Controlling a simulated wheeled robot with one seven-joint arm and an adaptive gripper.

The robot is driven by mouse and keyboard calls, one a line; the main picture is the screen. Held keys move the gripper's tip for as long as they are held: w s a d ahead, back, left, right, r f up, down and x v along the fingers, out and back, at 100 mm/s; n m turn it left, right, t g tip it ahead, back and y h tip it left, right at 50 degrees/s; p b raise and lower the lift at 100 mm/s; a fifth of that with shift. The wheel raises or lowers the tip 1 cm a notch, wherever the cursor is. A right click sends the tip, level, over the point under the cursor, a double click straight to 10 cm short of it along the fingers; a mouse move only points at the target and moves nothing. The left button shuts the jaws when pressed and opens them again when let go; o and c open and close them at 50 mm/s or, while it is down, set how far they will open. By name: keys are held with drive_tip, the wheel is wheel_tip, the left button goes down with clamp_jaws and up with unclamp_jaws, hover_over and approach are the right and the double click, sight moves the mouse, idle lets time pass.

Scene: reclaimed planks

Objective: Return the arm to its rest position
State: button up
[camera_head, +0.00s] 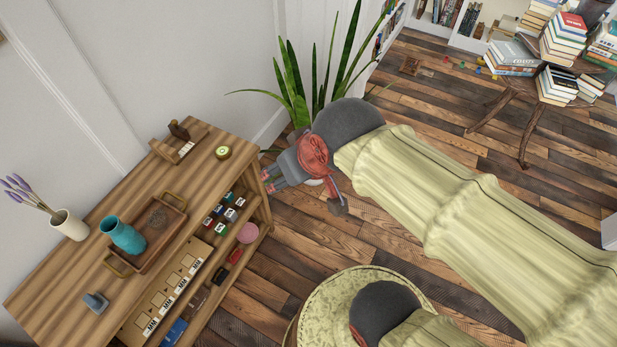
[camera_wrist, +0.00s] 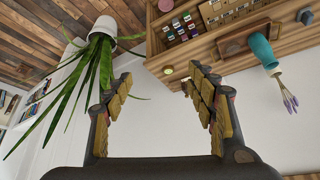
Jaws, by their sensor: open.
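My arm, in a pale yellow-green cover, reaches from the lower right of the head view to the wooden cabinet's right end. My gripper (camera_head: 268,179) is close to that end of the cabinet (camera_head: 180,262) in the picture; the exact gap is hard to tell. In the wrist view, my gripper (camera_wrist: 162,88) has its two padded fingers spread wide apart, with nothing between them but the pale wall behind. It is open and empty.
On the cabinet are a tray (camera_head: 172,212) with a teal vase (camera_head: 123,236), a white vase (camera_head: 70,225) of lavender and a small round green item (camera_head: 223,153). A potted plant (camera_head: 318,85) stands behind my gripper. Book stacks (camera_head: 560,45) are far right. Floor is open between.

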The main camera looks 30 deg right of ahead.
drive_tip(key=shift+g+h, duration=0.3)
drive_tip(key=s, duration=0.1)
drive_tip(key=s+d, duration=0.2)
drive_tip(key=s, duration=0.1)
drive_tip(key=shift+r, duration=0.15)
idle(0.7)
